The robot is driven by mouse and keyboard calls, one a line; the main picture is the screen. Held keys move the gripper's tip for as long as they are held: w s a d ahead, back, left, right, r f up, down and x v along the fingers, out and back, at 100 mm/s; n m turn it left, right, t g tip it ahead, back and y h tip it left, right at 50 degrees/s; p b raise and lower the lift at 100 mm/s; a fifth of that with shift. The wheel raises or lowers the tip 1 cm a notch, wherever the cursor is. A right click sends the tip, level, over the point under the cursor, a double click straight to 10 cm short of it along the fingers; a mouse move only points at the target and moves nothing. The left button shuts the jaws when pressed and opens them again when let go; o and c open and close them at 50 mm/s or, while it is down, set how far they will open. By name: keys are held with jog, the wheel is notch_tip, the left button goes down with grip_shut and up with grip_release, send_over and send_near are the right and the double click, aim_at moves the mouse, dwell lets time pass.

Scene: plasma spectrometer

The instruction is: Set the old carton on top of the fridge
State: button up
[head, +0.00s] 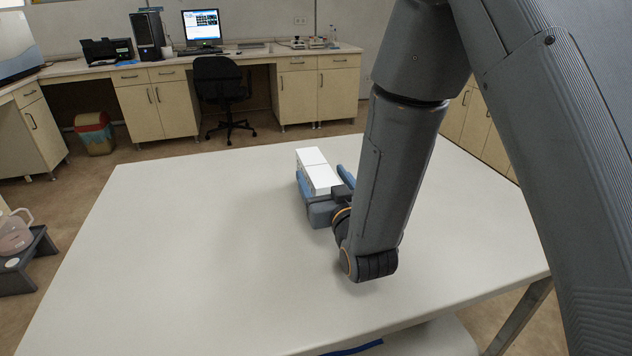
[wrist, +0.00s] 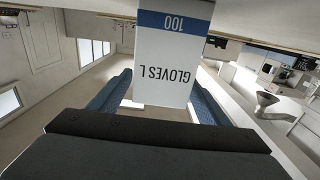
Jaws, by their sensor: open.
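A white carton (head: 318,176) rests on the large white table, with a line across its top. In the wrist view the carton (wrist: 170,58) shows a blue band, "100" and "GLOVES L", upside down. My gripper (head: 322,174) is low at the table with its blue fingers open, one on each side of the carton. In the wrist view the gripper (wrist: 158,98) has the carton between its fingers; I cannot tell whether either finger touches it. I cannot make out a fridge in either view.
The white table (head: 180,260) is otherwise bare around the carton. Behind it stand a counter (head: 255,57) with a computer monitor (head: 202,27) and a black office chair (head: 222,85). A bin (head: 95,133) is at the left. A jug (head: 15,232) stands on a dark stool at the left edge.

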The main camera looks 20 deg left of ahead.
aim_at(319, 169)
jog(key=shift+p+x, duration=0.35)
jog(key=shift+x, duration=1.45)
jog(key=c, duration=1.3)
jog(key=shift+c, duration=1.1)
jog(key=shift+r, duration=0.15)
